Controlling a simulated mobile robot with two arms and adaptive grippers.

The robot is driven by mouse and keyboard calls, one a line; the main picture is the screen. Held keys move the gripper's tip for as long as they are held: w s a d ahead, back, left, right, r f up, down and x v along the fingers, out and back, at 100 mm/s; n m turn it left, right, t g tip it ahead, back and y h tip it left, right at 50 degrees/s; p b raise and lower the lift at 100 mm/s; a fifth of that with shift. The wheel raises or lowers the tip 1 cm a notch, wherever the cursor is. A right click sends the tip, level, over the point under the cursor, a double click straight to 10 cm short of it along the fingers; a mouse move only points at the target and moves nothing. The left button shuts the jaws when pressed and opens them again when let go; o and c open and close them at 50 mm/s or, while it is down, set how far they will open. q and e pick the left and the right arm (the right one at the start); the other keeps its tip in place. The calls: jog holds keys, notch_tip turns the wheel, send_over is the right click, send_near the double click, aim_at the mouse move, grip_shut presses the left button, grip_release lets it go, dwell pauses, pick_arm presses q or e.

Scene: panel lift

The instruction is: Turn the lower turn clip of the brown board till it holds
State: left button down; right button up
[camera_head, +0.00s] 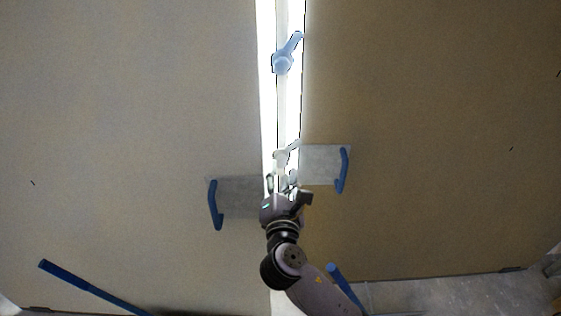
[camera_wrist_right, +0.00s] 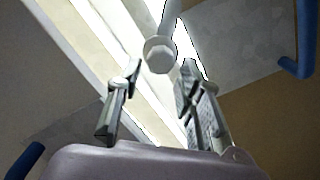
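The brown board (camera_head: 430,130) fills the right side of the head view. A pale strip with a bright gap runs along its left edge. The lower turn clip (camera_head: 285,154) sits on this strip, its arm pointing up and right. The upper turn clip (camera_head: 284,58), bluish, sits further up, its arm tilted up and right. My right gripper (camera_head: 281,183) is just below the lower clip. In the right wrist view my right gripper (camera_wrist_right: 161,78) is open, and the clip's round hub (camera_wrist_right: 159,55) shows between and just beyond the fingertips; contact is unclear.
A second, greyer board (camera_head: 120,120) lies left of the gap. Grey plates with blue handles flank the strip: one on the right (camera_head: 343,170), one on the left (camera_head: 215,205). A blue bar (camera_head: 90,287) shows at lower left.

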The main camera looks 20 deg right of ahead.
aim_at(281, 166)
jog(key=x, duration=0.5)
jog(key=shift+c, duration=0.6)
grip_shut()
